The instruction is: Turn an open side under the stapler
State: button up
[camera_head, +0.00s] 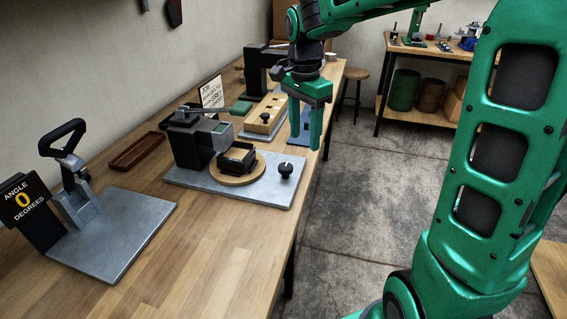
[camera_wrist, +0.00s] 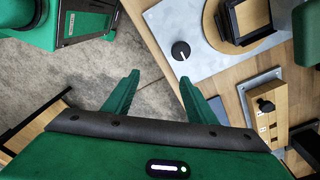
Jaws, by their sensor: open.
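The stapler (camera_head: 196,140), a dark block with a grey head, stands on a grey metal plate (camera_head: 190,180) on the workbench. In front of its head lies a round wooden turntable (camera_head: 258,172) carrying a dark square frame (camera_head: 237,158). The turntable (camera_wrist: 212,38) and frame (camera_wrist: 247,18) also show in the wrist view. A black knob (camera_head: 286,170) sits on the plate's right part; it shows a white mark in the wrist view (camera_wrist: 180,50). My gripper (camera_head: 306,142) is open and empty, above the bench's right edge, apart from the knob. The frame's side under the head is partly hidden.
A wooden block with a knob (camera_head: 265,115) and a sign (camera_head: 212,92) stand behind. At left are a lever press (camera_head: 75,190), a sign reading angle 0 degrees (camera_head: 24,203) and a brown tray (camera_head: 137,151). The front bench surface is clear.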

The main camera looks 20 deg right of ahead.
aim_at(285, 165)
jog(key=w+a+m, duration=0.1)
jog(key=w+a, duration=0.2)
jog(key=a, duration=0.1)
notch_tip(285, 165, down, 11)
jog(key=shift+w+r, duration=0.1)
dwell(0.3)
jog(key=c, duration=1.1)
jog(key=shift+o, duration=0.3)
jog(key=shift+w, duration=0.1)
